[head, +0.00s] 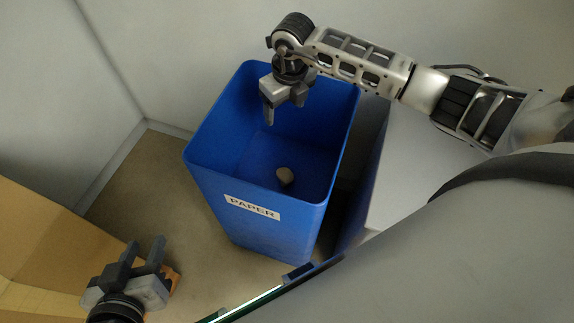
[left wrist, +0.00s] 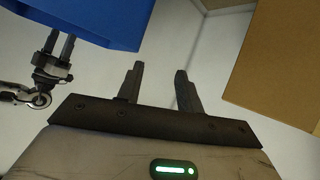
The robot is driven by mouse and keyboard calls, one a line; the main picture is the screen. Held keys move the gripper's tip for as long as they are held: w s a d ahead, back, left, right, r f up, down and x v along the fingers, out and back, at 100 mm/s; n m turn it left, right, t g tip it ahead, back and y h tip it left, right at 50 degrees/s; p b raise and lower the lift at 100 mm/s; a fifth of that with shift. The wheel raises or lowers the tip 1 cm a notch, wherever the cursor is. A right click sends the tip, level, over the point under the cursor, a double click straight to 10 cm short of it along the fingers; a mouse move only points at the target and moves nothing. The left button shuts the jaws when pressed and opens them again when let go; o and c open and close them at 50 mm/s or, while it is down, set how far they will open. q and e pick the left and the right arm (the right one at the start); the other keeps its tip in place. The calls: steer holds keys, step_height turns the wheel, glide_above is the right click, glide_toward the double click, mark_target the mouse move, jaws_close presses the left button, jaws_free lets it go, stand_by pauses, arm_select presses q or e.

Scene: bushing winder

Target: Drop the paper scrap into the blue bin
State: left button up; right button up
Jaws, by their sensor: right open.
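The blue bin (head: 262,236) stands upright on the floor in the middle of the head view, with a white PAPER label on its front. My right gripper (head: 286,106) is over the bin's opening, fingers pointing down, open and apart from the scrap. My left gripper (head: 146,245) is left of the bin, open and empty. Its spread fingers show in the left wrist view (left wrist: 159,70), with the bin's blue side (left wrist: 100,20) and my right gripper (left wrist: 62,45) at upper left.
A cardboard box (head: 45,240) stands at the left, close to my left gripper; it also shows in the left wrist view (left wrist: 280,60). A grey-white block (head: 415,165) stands right of the bin. Pale walls close off the back and left. Brown floor (head: 160,185) is clear left of the bin.

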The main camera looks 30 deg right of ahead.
step_height(320, 180, up, 16)
steer(key=s+p, duration=0.1)
steer(key=p, duration=0.1)
steer(key=shift+s+d+f, duration=0.15)
steer(key=shift+s, duration=0.25)
